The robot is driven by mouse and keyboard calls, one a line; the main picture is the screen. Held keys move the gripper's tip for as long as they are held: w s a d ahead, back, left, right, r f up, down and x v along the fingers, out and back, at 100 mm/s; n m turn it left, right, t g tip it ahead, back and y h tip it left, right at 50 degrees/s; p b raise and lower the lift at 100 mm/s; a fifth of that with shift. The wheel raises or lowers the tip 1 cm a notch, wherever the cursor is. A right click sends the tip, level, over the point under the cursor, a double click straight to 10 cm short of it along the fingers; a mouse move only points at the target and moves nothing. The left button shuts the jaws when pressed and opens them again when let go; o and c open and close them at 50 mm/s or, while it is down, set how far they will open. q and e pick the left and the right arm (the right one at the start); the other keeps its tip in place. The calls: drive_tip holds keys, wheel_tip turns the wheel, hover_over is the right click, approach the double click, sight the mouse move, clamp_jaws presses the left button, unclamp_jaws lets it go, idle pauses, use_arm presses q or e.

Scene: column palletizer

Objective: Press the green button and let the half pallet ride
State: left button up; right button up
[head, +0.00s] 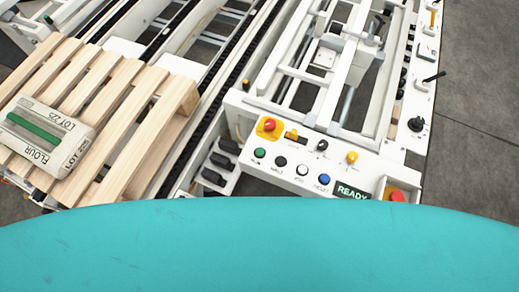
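The green button (259,153) is on the white control panel (290,174), at the left end of a row of buttons. Neither of my grippers shows in the head view. A large turquoise surface fills the bottom of the view and hides what is below the panel.
The panel also has black, white and blue (324,179) buttons, a red mushroom button (269,124) on yellow, and a READY display (352,191). Another red button (397,196) is at its right end. White machine rails (345,62) rise behind. Grey floor (480,110) is clear at right.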

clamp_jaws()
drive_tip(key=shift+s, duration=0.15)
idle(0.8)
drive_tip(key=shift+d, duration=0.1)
